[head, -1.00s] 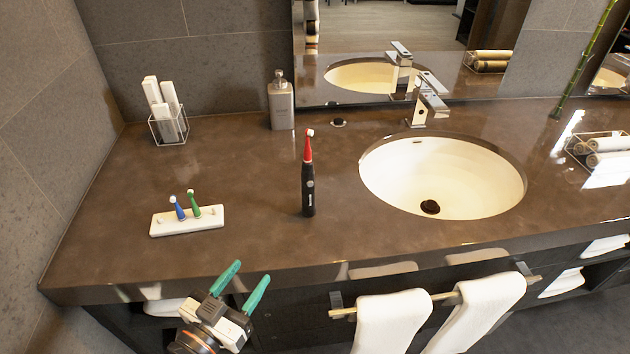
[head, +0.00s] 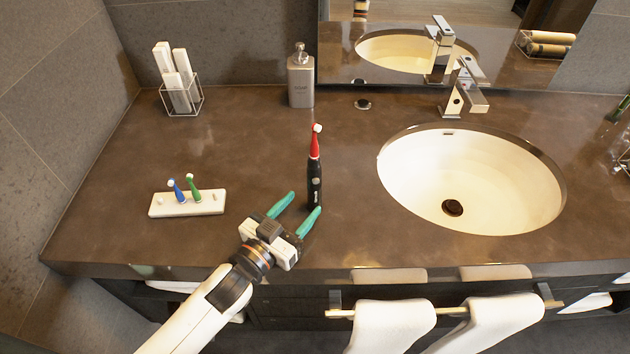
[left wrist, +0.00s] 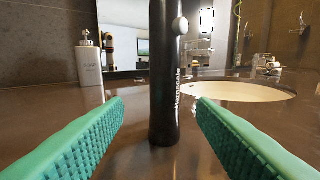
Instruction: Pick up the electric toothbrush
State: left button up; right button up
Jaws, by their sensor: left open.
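The electric toothbrush (head: 315,180) stands upright on the brown counter, with a black handle and a red neck with a white head. In the left wrist view its black handle (left wrist: 164,80) rises between the two green fingers, a little beyond their tips; its top is cut off. My left gripper (head: 301,202) is open and empty, low over the counter's front part, with its fingers pointing towards the toothbrush. The left wrist view shows a finger on each side (left wrist: 158,108), with clear gaps to the handle. My right gripper is not in view.
A white holder (head: 210,207) with blue and green brush heads lies to the left. A soap dispenser (head: 300,78) and a wire holder (head: 183,101) with white items stand at the back. The sink (head: 470,175) is to the right. White towels (head: 395,325) hang below the front edge.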

aim_at(312, 164)
pick_arm(q)
jog(key=p+x, duration=0.1)
jog(key=x, duration=0.3)
jog(key=shift+d+r, duration=0.1)
jog(key=shift+d, duration=0.25)
jog(key=shift+w+d, duration=0.2)
jog(key=shift+w, duration=0.15)
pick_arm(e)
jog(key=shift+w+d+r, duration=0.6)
pick_arm(q)
jog(key=c, duration=1.1)
notch_tip(312, 164, up, 10)
jog(key=shift+f+p, duration=0.1)
jog(key=shift+p, duration=0.2)
grip_shut()
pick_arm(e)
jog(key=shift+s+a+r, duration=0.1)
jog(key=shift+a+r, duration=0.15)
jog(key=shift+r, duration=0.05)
pick_arm(q)
jog(key=shift+s+n+y, duration=0.1)
jog(key=shift+n+y, duration=0.2)
jog(key=shift+y, duration=0.1)
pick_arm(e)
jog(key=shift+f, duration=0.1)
